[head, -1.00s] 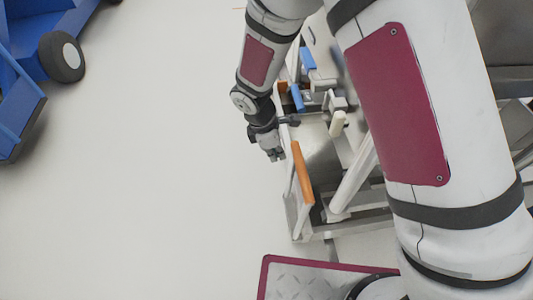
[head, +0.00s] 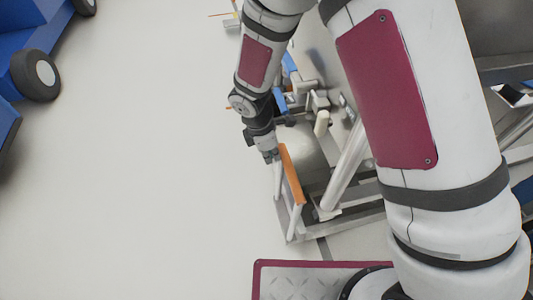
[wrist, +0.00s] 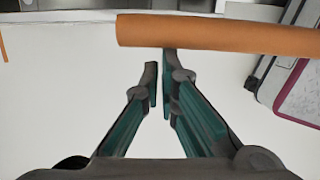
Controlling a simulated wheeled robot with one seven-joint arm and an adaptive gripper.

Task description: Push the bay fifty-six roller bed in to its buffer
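An orange bar (head: 291,175) runs along the near left end of a grey metal frame with a roller-like cylinder (head: 300,150), which I take for the roller bed; no bay number is legible. The orange bar (wrist: 220,34) crosses the upper part of the wrist view, just beyond my fingertips. My gripper (head: 271,157) is beside the bar's far end in the head view. In the wrist view my gripper (wrist: 160,75) has its fingers nearly together with a thin gap and nothing between them. Whether the fingertips touch the bar cannot be told. My arm hides much of the frame's right side.
A blue wheeled cart (head: 25,70) stands at the upper left. Blue and white parts sit on the frame behind my gripper. The pale floor (head: 130,200) to the left is clear. A tread-plate panel with a maroon edge (head: 300,264) lies at the bottom.

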